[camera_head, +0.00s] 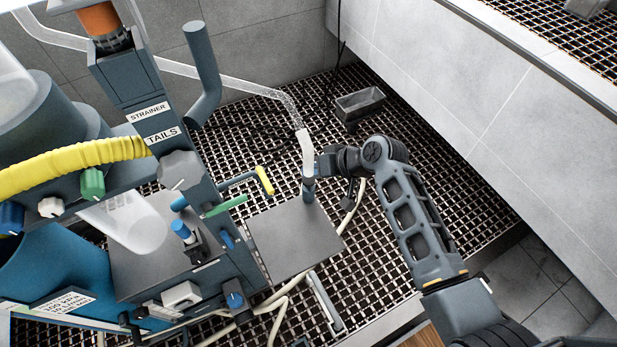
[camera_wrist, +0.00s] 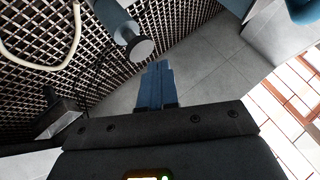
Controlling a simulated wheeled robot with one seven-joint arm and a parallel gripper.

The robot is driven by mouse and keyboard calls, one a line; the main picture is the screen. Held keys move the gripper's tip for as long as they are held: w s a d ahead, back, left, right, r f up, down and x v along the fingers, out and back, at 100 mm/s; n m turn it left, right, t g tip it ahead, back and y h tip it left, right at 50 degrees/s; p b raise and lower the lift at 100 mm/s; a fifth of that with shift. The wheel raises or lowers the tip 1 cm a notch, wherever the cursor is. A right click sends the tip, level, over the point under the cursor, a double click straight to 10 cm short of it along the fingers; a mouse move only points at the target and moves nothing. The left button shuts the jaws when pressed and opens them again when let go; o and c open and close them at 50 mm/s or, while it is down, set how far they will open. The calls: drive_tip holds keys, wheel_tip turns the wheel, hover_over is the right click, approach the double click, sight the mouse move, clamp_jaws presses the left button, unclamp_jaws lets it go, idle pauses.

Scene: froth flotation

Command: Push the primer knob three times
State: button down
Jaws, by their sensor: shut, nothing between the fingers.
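A round grey knob (camera_wrist: 141,47), which looks like the primer knob, sticks out from a blue-grey cylinder (camera_wrist: 115,17) in the wrist view. My gripper (camera_wrist: 155,68) is shut and empty. Its blue fingertips appear just below and right of the knob's face, with a small gap between them in the picture. In the head view my gripper (camera_head: 318,163) is beside the upper part of a slim upright post (camera_head: 308,190) on a grey plate (camera_head: 292,245). I cannot make out the knob there.
A clear hose (camera_head: 280,93) leads to the top of the post. Green (camera_head: 226,205) and yellow (camera_head: 265,181) handles lie to its left, beside the flotation machine. A small metal tray (camera_head: 360,103) sits on the grating behind.

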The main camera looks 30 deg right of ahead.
sight(307, 179)
drive_tip(key=shift+f, duration=0.15)
idle(0.7)
drive_tip(key=shift+f+b, duration=0.3)
drive_tip(key=shift+f, duration=0.05)
drive_tip(key=shift+f+b, duration=0.85)
drive_tip(key=shift+f, duration=0.25)
idle(1.1)
drive_tip(key=shift+r, duration=0.15)
drive_tip(key=shift+r+p, duration=1.35)
drive_tip(key=shift+r, duration=0.1)
wheel_tip(307, 179, up, 5)
drive_tip(key=p, duration=0.4)
drive_tip(key=shift+p, duration=0.3)
idle(2.0)
